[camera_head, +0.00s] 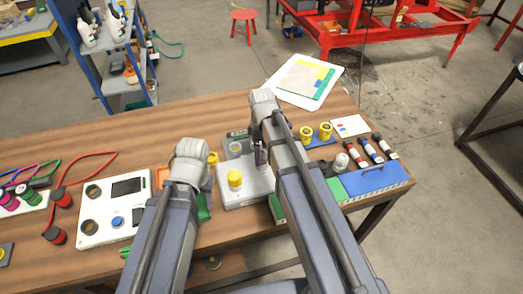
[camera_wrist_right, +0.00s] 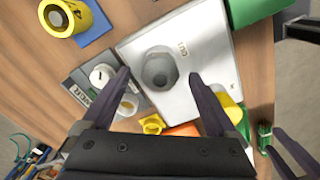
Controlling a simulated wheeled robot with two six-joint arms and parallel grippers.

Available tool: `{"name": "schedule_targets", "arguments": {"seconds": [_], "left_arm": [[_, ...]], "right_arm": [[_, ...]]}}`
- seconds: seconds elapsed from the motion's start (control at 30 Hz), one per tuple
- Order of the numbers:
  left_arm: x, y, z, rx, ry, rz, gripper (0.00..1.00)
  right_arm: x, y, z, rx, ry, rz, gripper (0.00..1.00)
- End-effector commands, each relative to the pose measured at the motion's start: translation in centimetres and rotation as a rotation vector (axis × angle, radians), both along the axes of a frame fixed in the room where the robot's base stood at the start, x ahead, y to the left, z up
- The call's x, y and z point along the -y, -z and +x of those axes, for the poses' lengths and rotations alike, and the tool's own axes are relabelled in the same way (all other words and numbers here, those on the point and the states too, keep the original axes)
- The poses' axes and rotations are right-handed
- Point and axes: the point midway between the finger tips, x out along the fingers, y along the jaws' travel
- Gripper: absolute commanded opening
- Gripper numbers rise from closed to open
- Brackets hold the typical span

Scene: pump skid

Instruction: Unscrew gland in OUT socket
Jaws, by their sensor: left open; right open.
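A pale grey block (camera_head: 258,184) stands on the wooden table in the head view, and its plate fills the middle of the right wrist view (camera_wrist_right: 205,75). A grey gland (camera_wrist_right: 158,68) sits upright in a socket of the plate, beside small lettering too blurred to read for certain. My right gripper (camera_wrist_right: 158,88) is open, pointing down over the plate, its fingers spread to either side of the gland and not visibly touching it. A yellow cap (camera_head: 235,180) stands at the block's near side. My left gripper (camera_head: 192,165) is left of the block, its fingers mostly hidden by its arm.
A white panel with a screen (camera_head: 112,208) lies to the left, near red parts and cables. Yellow parts (camera_head: 315,133), dark bottles (camera_head: 372,151) and a blue case (camera_head: 372,180) are at the right. A white board (camera_head: 303,80) lies at the back.

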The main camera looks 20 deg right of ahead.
Motion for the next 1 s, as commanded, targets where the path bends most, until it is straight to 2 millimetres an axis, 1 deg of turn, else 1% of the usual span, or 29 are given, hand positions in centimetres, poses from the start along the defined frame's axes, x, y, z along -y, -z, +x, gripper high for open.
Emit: {"name": "schedule_targets", "arguments": {"seconds": [0.03, 0.3, 0.4, 0.5, 0.83, 0.93, 1.0], "left_arm": [[0.0, -1.3, 0.0, 0.000, 0.000, 0.000, 0.50], [0.0, -4.9, 0.0, 0.000, 0.000, 0.000, 0.50], [0.0, -5.8, 0.0, 0.000, 0.001, 0.000, 0.50], [0.0, -6.1, 0.0, 0.000, 0.001, 0.000, 0.50], [0.0, -6.0, 0.0, 0.000, 0.001, 0.000, 0.50], [0.0, -6.0, 0.0, 0.000, 0.001, 0.000, 0.50], [0.0, -6.0, 0.0, 0.000, 0.001, 0.000, 0.50]], "right_arm": [[0.0, -1.3, 0.0, 0.000, 0.000, 0.000, 0.93], [0.0, -4.9, 0.0, 0.000, 0.000, 0.000, 0.93], [0.0, -5.8, 0.0, 0.000, 0.000, 0.000, 0.93], [0.0, -6.1, 0.0, 0.000, 0.000, 0.000, 0.93], [-0.1, -6.0, -0.1, 0.000, 0.001, 0.000, 0.93], [-1.0, -6.0, -1.1, -0.004, 0.038, -0.006, 0.93], [-2.5, -6.0, -2.8, -0.008, 0.104, -0.016, 0.93]]}}
